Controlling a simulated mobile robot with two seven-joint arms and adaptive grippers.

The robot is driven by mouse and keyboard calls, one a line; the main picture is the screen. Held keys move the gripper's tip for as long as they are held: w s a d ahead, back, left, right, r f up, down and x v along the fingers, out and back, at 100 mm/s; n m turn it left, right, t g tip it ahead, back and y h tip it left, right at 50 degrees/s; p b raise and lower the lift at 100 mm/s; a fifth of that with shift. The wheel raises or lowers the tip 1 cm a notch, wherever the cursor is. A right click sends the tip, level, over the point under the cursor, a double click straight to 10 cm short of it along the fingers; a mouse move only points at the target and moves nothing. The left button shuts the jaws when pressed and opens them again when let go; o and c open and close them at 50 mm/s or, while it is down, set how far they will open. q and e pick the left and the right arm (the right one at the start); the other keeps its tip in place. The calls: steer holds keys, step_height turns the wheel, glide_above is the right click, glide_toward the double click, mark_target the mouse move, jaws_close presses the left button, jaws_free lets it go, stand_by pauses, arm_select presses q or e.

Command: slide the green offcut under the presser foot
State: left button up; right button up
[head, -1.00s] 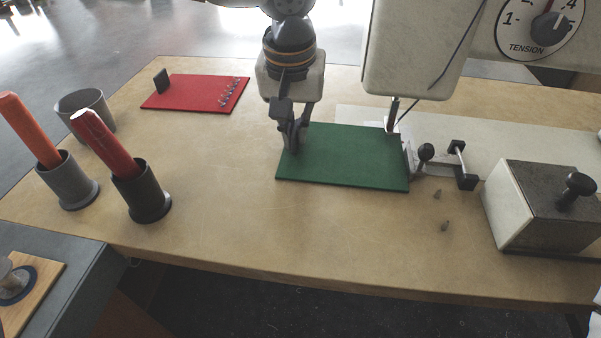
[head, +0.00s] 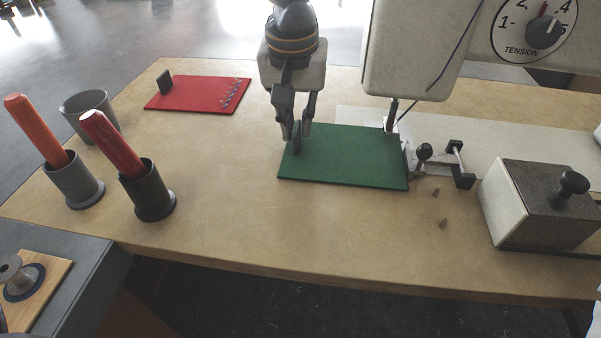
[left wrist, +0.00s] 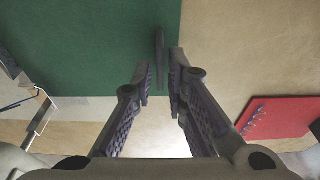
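The green offcut (head: 345,160) lies flat on the table, its right end at the sewing machine's presser foot (head: 391,124). The foot meets the offcut's far right corner in the picture; how far the cloth goes beneath it is hard to tell. A dark upright tab (left wrist: 159,62) stands near the offcut's left end. My left gripper (head: 297,130) is above that end, pointing down. In the left wrist view its fingers (left wrist: 161,75) are apart, one on each side of the tab, with gaps showing. My right gripper is not in view.
A red piece (head: 200,93) with a tab and several pins lies at the back left. Cups (head: 148,190) with rolls stand at left. A lidded box (head: 540,205) and a small clamp-like guide (head: 440,160) are at right. The table's front middle is clear.

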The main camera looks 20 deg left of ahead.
arm_select(q)
step_height(320, 180, up, 2)
steer(key=shift+r, duration=0.15)
steer(key=o, duration=0.5)
steer(key=shift+o, duration=0.2)
step_height(320, 180, up, 12)
steer(key=s, duration=0.2)
steer(key=shift+s+d+f, duration=0.2)
steer(key=shift+d+f, duration=0.05)
steer(key=shift+d, duration=0.05)
